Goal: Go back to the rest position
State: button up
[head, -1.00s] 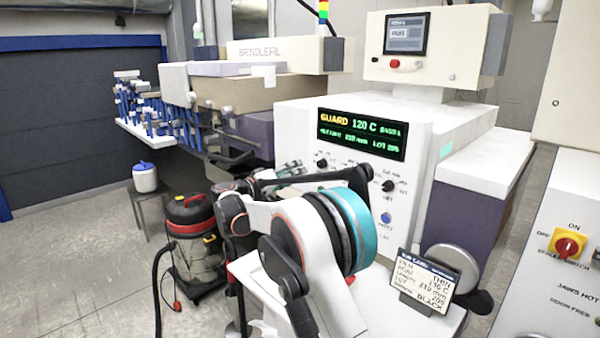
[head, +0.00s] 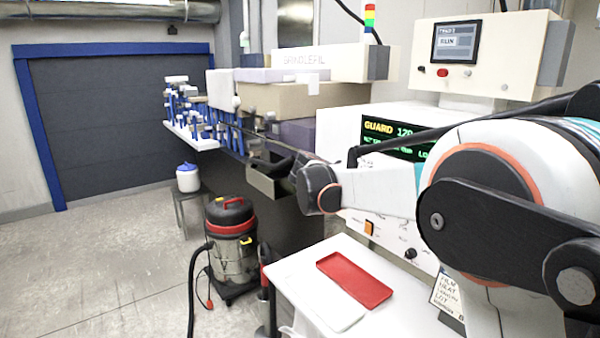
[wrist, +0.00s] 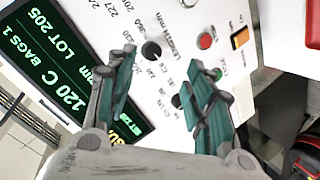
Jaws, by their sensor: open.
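My gripper (wrist: 160,75) is open in the wrist view, with green-padded fingers spread apart and nothing between them. Behind the fingers is the machine's white control panel (wrist: 175,15), with a black knob (wrist: 151,50), a red button (wrist: 205,41) and an orange switch (wrist: 240,38). The fingers look apart from the panel, but the gap is hard to judge. In the head view my arm is raised and stretches leftward across the panel; I cannot make out the fingers there. The green-lettered display (head: 390,135) is partly hidden by my arm.
A white table (head: 300,285) with a red tray (head: 354,281) stands below my arm. The floor at left is open. The monitor (head: 456,42) reads RUN.

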jog(key=s+d+f+g+y+b, duration=0.1)
jog(key=s+d+f+y, duration=0.15)
jog(key=s, duration=0.95)
jog(key=s+d+f+g+y+b, duration=0.1)
jog(key=s+d+y, duration=0.15)
jog(key=s, duration=0.85)
jog(key=s+a+f+y, duration=0.1)
jog(key=s+f+y, duration=0.1)
jog(key=s+f, duration=0.2)
jog(key=s+a+f+y, duration=0.1)
jog(key=s+a+f, duration=0.1)
jog(key=s, duration=0.7)
jog(key=s+a+f+t+y+b, duration=0.1)
jog(key=s+f+y, duration=0.1)
jog(key=s+f, duration=0.3)
jog(key=shift+s+a+f+n+y, duration=0.3)
jog(key=shift+s+a, duration=0.1)
jog(key=shift+s, duration=0.85)
